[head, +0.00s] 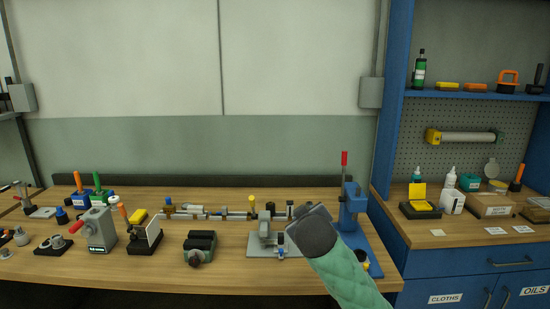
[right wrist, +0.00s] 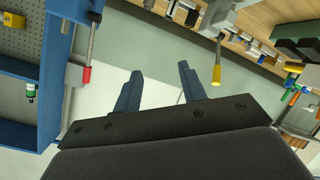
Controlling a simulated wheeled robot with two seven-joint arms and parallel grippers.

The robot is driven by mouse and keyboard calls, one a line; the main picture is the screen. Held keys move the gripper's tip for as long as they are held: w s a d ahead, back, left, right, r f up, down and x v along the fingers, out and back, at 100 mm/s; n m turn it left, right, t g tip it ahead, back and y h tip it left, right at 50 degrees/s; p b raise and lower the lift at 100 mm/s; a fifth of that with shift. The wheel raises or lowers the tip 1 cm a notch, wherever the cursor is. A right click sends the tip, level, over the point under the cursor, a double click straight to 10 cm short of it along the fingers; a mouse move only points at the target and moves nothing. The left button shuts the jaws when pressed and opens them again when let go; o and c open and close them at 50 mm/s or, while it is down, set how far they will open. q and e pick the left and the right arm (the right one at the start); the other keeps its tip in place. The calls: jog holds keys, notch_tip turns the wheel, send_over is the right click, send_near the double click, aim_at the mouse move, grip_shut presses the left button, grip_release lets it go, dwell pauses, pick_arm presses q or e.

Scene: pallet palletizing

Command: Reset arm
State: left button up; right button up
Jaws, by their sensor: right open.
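My right arm comes in from the bottom right of the head view, and its dark wrist end (head: 312,232) is in front of the workbench (head: 230,271). The fingers are hidden from the head camera. In the right wrist view my right gripper (right wrist: 157,72) shows two blue fingers spread apart, with only pale wall between them. It holds nothing. My left gripper is in neither view.
A blue press (head: 352,205) with a red-tipped lever stands just behind my right wrist. A grey fixture (head: 265,236) and a dark vise (head: 200,247) stand to its left. A blue cabinet (head: 460,262) with shelves is at right.

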jog(key=s+d+f+m+g, duration=0.1)
jog(key=s+d+f+g, duration=0.1)
jog(key=s+f, duration=0.6)
jog(key=s+d+f+m+g+y, duration=0.1)
jog(key=s+d+f+g, duration=0.2)
jog(key=f, duration=1)
jog(key=s+d+f+m+g, duration=0.2)
jog(key=s+f, duration=0.5)
jog(key=f, duration=0.3)
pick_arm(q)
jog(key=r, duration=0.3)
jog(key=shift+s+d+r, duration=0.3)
pick_arm(e)
jog(key=s+f+g, duration=0.2)
jog(key=s+f, duration=0.4)
jog(key=s, duration=0.3)
jog(key=s+f+g, duration=0.1)
jog(key=s+f, duration=0.5)
jog(key=s, duration=0.3)
jog(key=s+f+m+g, duration=0.1)
jog(key=s+f+g, duration=0.1)
jog(key=s+f, duration=0.5)
jog(key=s, duration=0.3)
jog(key=shift+d+g, duration=0.2)
jog(key=shift+g, duration=0.1)
